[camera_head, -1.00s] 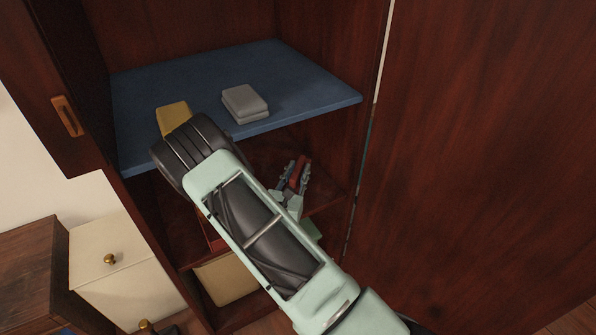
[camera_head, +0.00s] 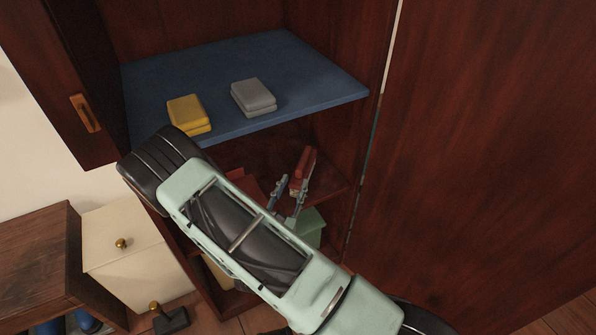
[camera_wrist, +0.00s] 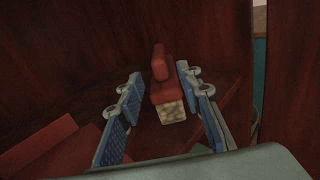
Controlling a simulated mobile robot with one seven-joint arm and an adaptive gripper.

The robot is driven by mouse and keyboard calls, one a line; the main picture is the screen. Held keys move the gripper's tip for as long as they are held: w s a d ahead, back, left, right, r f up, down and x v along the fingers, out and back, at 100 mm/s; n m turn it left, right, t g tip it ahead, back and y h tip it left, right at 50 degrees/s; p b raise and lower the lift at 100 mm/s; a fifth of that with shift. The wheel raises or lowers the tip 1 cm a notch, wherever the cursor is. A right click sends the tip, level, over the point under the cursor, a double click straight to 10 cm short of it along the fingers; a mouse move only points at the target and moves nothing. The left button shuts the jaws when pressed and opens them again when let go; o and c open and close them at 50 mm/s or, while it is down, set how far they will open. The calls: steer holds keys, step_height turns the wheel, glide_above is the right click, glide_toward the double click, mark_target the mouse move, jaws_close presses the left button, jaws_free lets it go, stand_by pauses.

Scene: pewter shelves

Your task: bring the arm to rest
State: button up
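My gripper (camera_head: 290,190) is in front of the lower compartment of the cabinet, below the blue shelf. In the wrist view its two fingers (camera_wrist: 160,85) stand apart with nothing held between them. A red object with a pale speckled end (camera_wrist: 163,85) lies on the dark red-brown shelf just beyond the fingertips; in the head view it shows as a small red block (camera_head: 305,165). My pale green forearm crosses the lower middle of the head view and hides part of the lower shelves.
A yellow box (camera_head: 188,113) and a grey box (camera_head: 253,96) lie on the blue shelf (camera_head: 310,80). A flat red item (camera_wrist: 50,150) and a green box (camera_head: 311,227) are lower down. Cabinet doors stand left and right. A cream drawer unit (camera_head: 130,255) is at lower left.

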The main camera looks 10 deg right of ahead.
steer(key=shift+s+a, duration=0.25)
steer(key=shift+s, duration=0.3)
